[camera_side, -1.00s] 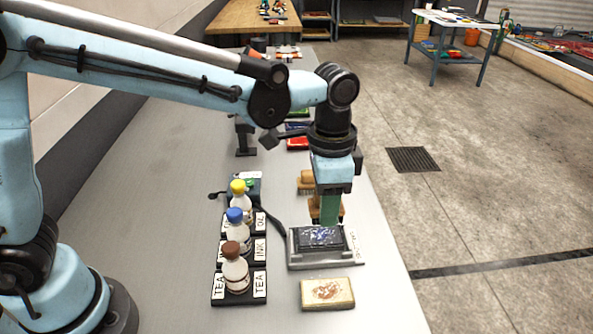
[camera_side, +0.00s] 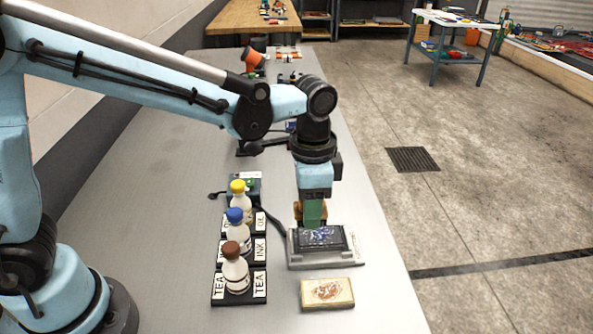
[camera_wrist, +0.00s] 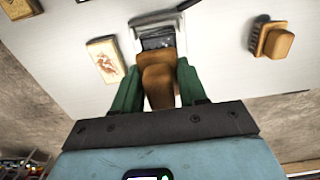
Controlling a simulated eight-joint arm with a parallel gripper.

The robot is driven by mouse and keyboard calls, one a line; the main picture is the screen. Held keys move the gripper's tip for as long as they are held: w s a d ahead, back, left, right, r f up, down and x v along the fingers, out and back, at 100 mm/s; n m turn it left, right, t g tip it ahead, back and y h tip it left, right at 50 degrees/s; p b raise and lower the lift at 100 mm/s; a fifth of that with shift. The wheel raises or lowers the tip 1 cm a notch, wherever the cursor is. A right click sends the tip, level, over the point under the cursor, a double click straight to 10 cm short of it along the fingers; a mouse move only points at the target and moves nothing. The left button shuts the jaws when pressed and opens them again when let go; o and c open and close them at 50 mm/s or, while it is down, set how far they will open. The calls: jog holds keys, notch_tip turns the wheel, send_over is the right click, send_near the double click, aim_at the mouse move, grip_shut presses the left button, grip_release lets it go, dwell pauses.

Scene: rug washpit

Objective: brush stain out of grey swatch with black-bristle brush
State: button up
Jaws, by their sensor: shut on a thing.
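My gripper (camera_side: 314,222) has green fingers and is shut on a brown wooden brush (camera_wrist: 158,78). In the side view the brush shows at the fingers (camera_side: 297,211); its bristles are hidden, so I cannot tell their colour. The dark grey swatch (camera_side: 321,238) lies in a metal holder (camera_side: 325,263) and bears blue and whitish marks. My gripper is at its far edge in the side view; I cannot tell whether the brush touches it. In the wrist view the swatch (camera_wrist: 157,42) is partly covered by the brush.
A beige swatch (camera_side: 327,292) with a brown stain lies in front of the holder. A second brush (camera_wrist: 272,42) lies to the right in the wrist view. Bottles with brown (camera_side: 235,268), blue (camera_side: 238,232) and yellow (camera_side: 240,203) caps stand left on labelled black bases.

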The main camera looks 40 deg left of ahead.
aim_at(310, 235)
jog(key=shift+f, duration=2.35)
jog(key=shift+w+d+r, duration=0.1)
jog(key=shift+w+d, duration=0.45)
jog(key=shift+d, duration=0.05)
jog(key=shift+c, duration=0.5)
jog(key=shift+w+d, duration=1.45)
jog(key=shift+s+a, duration=1.95)
jog(key=shift+a, duration=0.05)
jog(key=shift+s+r, duration=0.1)
jog(key=shift+r, duration=3.95)
jog(key=shift+f, duration=0.3)
